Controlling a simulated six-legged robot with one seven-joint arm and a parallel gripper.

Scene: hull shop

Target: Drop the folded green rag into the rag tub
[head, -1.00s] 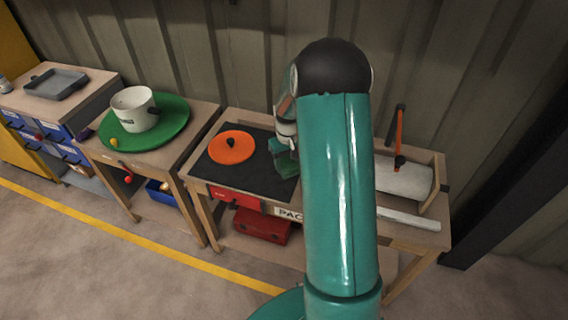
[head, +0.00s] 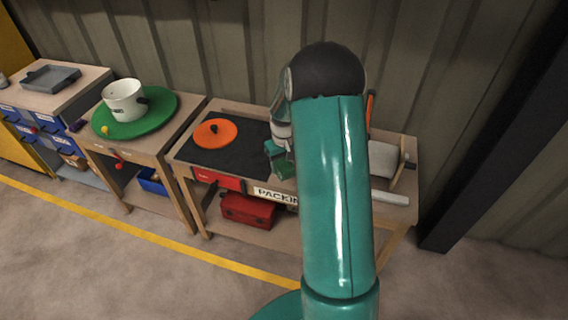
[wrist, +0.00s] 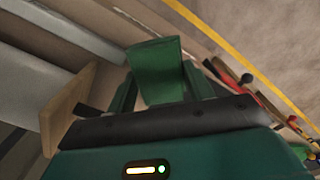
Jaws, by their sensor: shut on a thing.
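The folded green rag (head: 285,169) is in my gripper (head: 277,155), over the right part of the black mat on the middle bench. In the wrist view the rag (wrist: 158,62) stands between the two green fingers of my gripper (wrist: 160,90), which are shut on it. A white tub (head: 125,100) with a dark label and a black side piece stands on a round green mat (head: 160,118) on the bench to the left. It may be the rag tub; its label is too small to read. The tub is well left of my gripper, and its inside is partly visible.
An orange disc (head: 215,133) with a black knob lies on the black mat (head: 238,158). A small yellow ball (head: 105,130) is beside the tub. A grey tray (head: 52,77) sits at far left. A red toolbox (head: 248,210) is below the bench.

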